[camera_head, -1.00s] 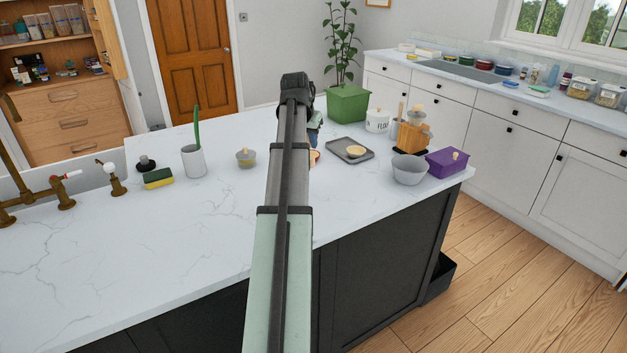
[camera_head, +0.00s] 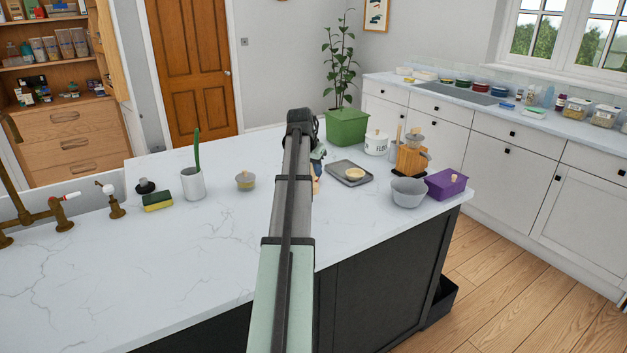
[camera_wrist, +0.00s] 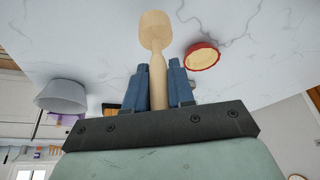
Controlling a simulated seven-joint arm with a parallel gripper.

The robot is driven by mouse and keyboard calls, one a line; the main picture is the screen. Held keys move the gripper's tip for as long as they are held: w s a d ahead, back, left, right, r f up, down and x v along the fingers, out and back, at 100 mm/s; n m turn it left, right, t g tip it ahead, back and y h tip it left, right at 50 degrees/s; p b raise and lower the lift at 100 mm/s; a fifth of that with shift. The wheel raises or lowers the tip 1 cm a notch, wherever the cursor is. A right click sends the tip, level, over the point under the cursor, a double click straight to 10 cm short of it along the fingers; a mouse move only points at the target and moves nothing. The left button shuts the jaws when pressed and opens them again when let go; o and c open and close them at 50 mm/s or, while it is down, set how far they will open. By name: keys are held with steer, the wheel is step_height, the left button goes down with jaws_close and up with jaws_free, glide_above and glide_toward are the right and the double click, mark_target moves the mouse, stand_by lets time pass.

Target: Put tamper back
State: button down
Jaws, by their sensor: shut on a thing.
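The tamper (camera_wrist: 157,40) is a pale wooden tool with a narrow handle and a thicker round end. In the wrist view my gripper (camera_wrist: 158,72) has its blue fingers on either side of the handle and is shut on it. The thick end sticks out beyond the fingertips. In the head view my gripper (camera_head: 319,158) is mostly hidden behind my arm, and only a bit of pale wood shows below it. A wooden stand (camera_head: 411,161) with a grey-and-wood piece on top stands to its right.
A red-rimmed dish (camera_wrist: 202,57) lies close to the tamper. A grey tray (camera_head: 340,166) with a small round item, a grey bowl (camera_head: 408,194), a purple box (camera_head: 446,184), a white flour canister (camera_head: 376,144) and a green planter (camera_head: 346,128) surround the area. The front left counter (camera_head: 185,265) is clear.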

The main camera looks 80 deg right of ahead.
mark_target(313, 175)
steer(key=shift+f, duration=1.85)
steer(key=shift+f, duration=0.15)
steer(key=c, duration=1)
jaws_free()
steer(key=shift+o, duration=0.2)
steer(key=shift+r, duration=0.2)
steer(key=v, duration=1.2)
